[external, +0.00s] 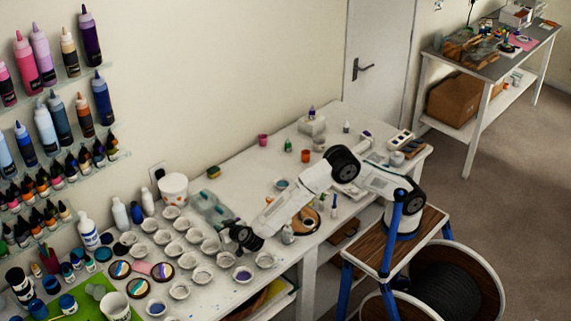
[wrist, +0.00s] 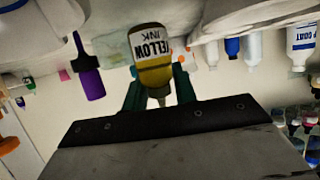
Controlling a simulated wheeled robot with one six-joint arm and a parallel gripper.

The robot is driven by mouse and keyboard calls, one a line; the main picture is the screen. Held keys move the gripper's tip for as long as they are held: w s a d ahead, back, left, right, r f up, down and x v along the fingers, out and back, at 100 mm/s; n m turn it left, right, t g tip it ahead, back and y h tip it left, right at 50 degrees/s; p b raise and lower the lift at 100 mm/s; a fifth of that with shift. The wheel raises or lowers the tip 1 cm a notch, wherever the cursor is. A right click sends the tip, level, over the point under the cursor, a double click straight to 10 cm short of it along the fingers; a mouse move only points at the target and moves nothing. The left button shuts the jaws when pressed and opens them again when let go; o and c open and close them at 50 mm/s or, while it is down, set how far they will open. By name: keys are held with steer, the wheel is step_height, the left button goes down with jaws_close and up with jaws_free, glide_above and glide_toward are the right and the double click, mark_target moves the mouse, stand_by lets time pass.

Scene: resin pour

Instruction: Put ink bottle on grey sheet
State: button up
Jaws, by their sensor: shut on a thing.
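The ink bottle (wrist: 151,50) is small and yellow, with a white label reading "YELLOW INK". In the wrist view it sits between the dark green fingers of my gripper (wrist: 156,78), which are shut on it. Its narrow nozzle points toward my palm. In the external view my arm reaches left over the white worktable (external: 240,183), its wrist low near the pale cups. The bottle cannot be made out there. I cannot identify a grey sheet with certainty in either view.
Several pale cups (external: 202,273) crowd the table's left part. A white tub (external: 173,188) stands near the wall. Shelves of bottles (external: 46,127) hang at left. In the wrist view a purple bottle (wrist: 92,82) is left of the ink bottle. A second table (external: 430,50) stands at the far right.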

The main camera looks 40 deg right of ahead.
steer(key=shift+f, duration=1)
steer(key=shift+f, duration=0.15)
steer(key=o, duration=1)
steer(key=shift+c, duration=0.2)
